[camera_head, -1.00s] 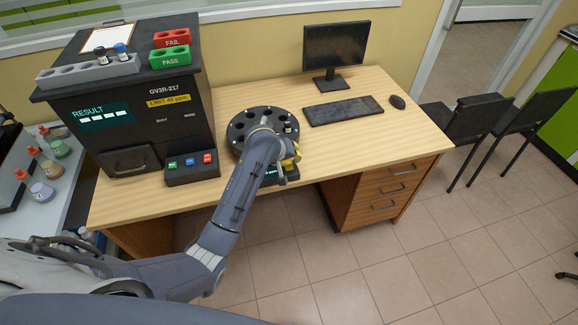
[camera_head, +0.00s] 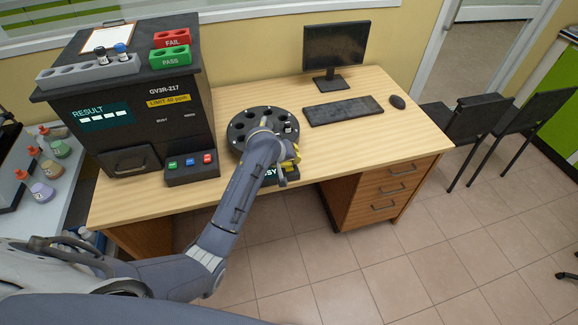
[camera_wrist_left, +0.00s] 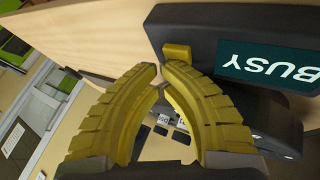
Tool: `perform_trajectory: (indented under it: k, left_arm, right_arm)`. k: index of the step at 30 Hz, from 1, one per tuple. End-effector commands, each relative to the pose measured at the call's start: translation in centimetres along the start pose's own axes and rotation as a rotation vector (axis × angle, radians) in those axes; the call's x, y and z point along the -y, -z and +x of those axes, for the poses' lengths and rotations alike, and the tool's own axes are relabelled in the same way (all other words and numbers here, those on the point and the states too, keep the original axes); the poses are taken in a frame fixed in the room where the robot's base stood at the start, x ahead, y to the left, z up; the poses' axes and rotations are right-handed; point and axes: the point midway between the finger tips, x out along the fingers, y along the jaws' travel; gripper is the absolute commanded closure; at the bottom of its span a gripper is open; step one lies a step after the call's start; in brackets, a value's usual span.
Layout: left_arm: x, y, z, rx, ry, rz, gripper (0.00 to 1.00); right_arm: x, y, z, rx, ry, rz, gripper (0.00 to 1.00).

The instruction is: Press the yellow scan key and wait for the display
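The yellow scan key (camera_wrist_left: 177,52) sits on a dark housing beside a teal display (camera_wrist_left: 268,68). The display reads BUSY, upside down in the left wrist view. In the head view my arm covers part of this display, and "SY" shows (camera_head: 269,172). My left gripper (camera_wrist_left: 161,70) has its yellow fingertips together, empty, right at the key. I cannot tell whether they touch it. In the head view the left gripper (camera_head: 293,153) is at the front right of the round black carousel (camera_head: 240,124). My right gripper is not in view.
The black analyser (camera_head: 150,130), with a RESULT screen showing dashes, stands left of the carousel. A button box (camera_head: 192,176) sits before it. A keyboard (camera_head: 343,110), monitor (camera_head: 335,48) and mouse (camera_head: 397,102) are behind right. The desk's right front is clear.

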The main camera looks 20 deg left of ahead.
Motion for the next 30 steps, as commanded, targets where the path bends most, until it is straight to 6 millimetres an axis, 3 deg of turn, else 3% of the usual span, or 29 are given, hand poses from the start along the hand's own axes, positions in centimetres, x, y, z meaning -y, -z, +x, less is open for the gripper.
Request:
perform_trajectory:
  k: [30]
  left_arm:
    - [-1.0,1.0,-1.8,0.000,-0.002,-0.001,1.00]
  right_arm:
    - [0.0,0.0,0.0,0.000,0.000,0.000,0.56]
